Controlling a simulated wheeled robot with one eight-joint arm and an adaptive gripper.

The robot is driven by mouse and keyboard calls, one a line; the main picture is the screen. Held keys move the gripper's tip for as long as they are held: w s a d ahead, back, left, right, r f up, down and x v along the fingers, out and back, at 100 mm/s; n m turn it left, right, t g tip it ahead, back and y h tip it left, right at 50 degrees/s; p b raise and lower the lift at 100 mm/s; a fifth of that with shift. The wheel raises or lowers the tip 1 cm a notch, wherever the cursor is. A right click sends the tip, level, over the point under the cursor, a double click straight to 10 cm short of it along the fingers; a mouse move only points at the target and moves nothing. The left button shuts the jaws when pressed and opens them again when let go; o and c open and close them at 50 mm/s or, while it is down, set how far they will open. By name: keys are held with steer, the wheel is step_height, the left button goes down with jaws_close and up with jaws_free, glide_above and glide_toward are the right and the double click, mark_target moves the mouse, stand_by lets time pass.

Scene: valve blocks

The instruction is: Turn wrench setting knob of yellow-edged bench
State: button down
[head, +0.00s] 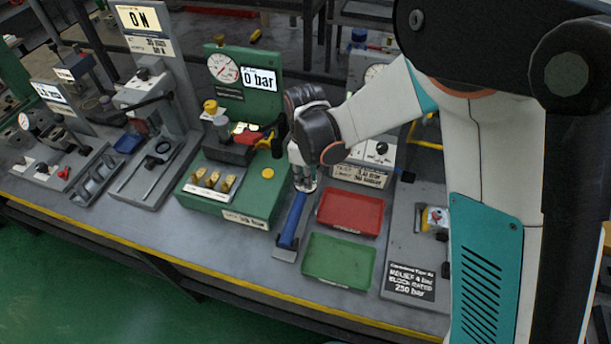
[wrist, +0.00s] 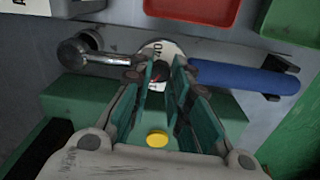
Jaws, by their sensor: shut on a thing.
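A wrench with a blue handle (head: 290,225) lies on the yellow-edged bench (head: 130,232). In the wrist view its blue handle (wrist: 245,79) points right, and its metal shaft and head (wrist: 88,48) are at left. The setting knob is at the middle of the wrench, with a white numbered dial (wrist: 158,47) showing "40" behind the fingertips. My gripper (wrist: 164,78) is shut on the knob, its green finger pads on both sides. The pads hide most of the knob. In the head view my gripper (head: 304,178) is above the upper end of the wrench.
A red tray (head: 350,212) and a green tray (head: 338,261) lie just right of the wrench. A green valve stand (head: 243,85) with a gauge and a "0 bar" display stands left of my gripper. A grey relief block plate (head: 410,250) is further right.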

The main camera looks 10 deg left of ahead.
steer(key=m, duration=0.5)
steer(key=shift+b, duration=0.35)
stand_by(0.3)
steer(key=c, duration=1.8)
jaws_free()
steer(key=shift+o, duration=0.2)
